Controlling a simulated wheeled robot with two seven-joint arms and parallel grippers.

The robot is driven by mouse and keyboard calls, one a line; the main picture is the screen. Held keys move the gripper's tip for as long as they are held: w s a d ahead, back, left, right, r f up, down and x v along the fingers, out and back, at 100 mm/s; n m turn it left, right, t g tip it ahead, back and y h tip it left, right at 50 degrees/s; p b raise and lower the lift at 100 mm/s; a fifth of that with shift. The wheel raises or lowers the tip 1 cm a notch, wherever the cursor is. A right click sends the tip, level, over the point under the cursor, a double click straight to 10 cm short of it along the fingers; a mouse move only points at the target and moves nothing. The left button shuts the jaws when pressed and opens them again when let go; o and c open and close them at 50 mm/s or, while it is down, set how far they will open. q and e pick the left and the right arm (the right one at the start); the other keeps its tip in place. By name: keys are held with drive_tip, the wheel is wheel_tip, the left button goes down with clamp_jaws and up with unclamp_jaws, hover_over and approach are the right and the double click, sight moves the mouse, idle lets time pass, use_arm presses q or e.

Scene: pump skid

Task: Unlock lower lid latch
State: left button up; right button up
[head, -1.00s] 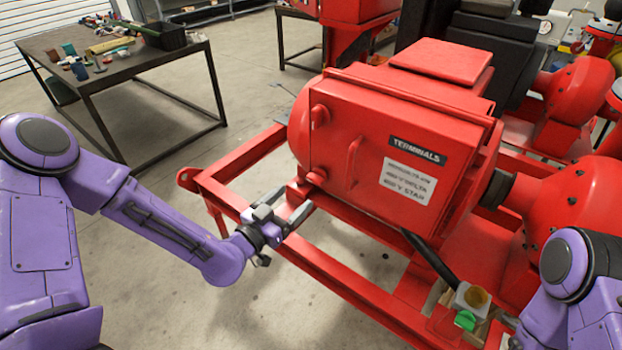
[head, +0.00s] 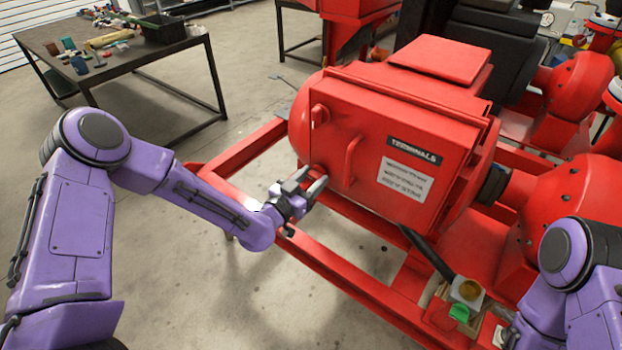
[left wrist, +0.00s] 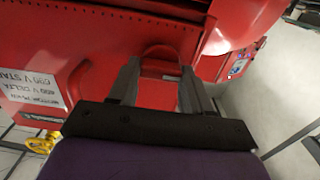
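The red terminal box lid (head: 375,150) carries a TERMINALS plate, a pull handle (head: 352,158) and an upper latch (head: 320,114) on its left edge. My left gripper (head: 315,177) is at the lid's lower left corner, and its fingers cover most of the lower latch there. In the left wrist view the two fingers (left wrist: 158,88) are apart, with a rounded red latch (left wrist: 160,54) just beyond and between their tips. I cannot tell whether they touch it. My right arm shows at the lower right, but its gripper is not visible.
The red skid frame (head: 345,262) runs below the box. A small box with a green button (head: 459,312) stands at the lower right. A dark table (head: 130,62) with several small items is at the back left. The floor between is clear.

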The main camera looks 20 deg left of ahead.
use_arm(q)
drive_tip(key=n+b, duration=0.2)
drive_tip(key=n, duration=0.2)
drive_tip(key=shift+a+f+b, duration=0.1)
drive_tip(key=shift+f+b, duration=0.05)
drive_tip(key=shift+b, duration=0.25)
drive_tip(key=n+b, duration=0.2)
drive_tip(key=n, duration=0.2)
drive_tip(key=shift+n, duration=0.3)
drive_tip(key=n+b, duration=0.2)
drive_tip(key=n, duration=0.2)
drive_tip(key=shift+a+f+n, duration=0.1)
drive_tip(key=shift+n, duration=0.2)
drive_tip(key=n+b, duration=0.2)
drive_tip(key=n, duration=0.2)
drive_tip(key=shift+n, duration=0.3)
drive_tip(key=o, duration=1.1)
drive_tip(key=shift+c, duration=0.2)
